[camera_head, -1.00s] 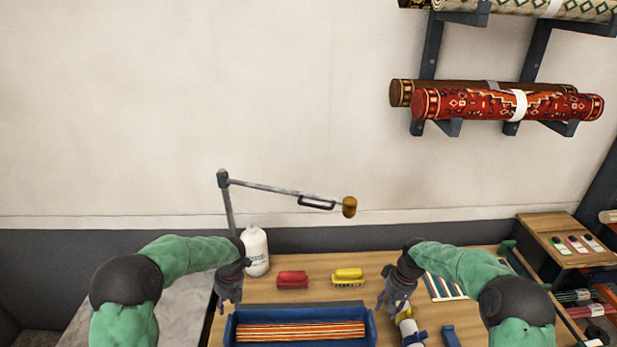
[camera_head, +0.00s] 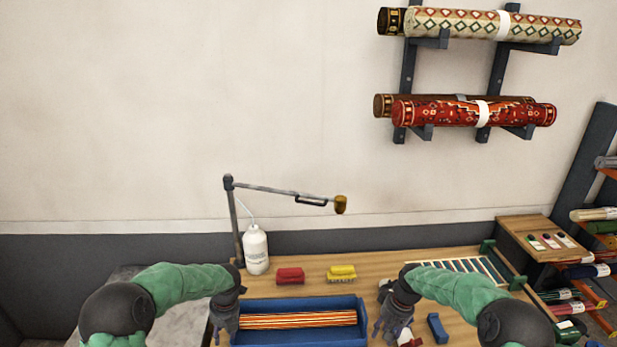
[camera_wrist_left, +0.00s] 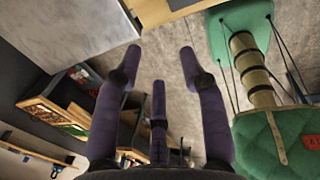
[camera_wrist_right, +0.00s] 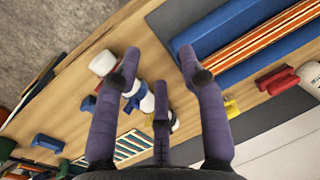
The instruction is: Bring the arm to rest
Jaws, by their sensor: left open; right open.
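My left gripper (camera_head: 224,328) hangs at the left end of the blue tray in the head view. In the left wrist view its fingers (camera_wrist_left: 160,75) are spread and empty, over bare floor. My right gripper (camera_head: 388,330) hangs just right of the blue tray. In the right wrist view its fingers (camera_wrist_right: 155,65) are spread with nothing between them, above the wooden table and some small white and blue items.
The blue tray (camera_head: 300,303) holds striped orange strips (camera_head: 300,320). Behind it are a red brush (camera_head: 290,275), a yellow brush (camera_head: 342,272) and a white bottle (camera_head: 256,250) beside a jointed lamp arm (camera_head: 280,191). Rolled rugs (camera_head: 470,112) hang on the wall.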

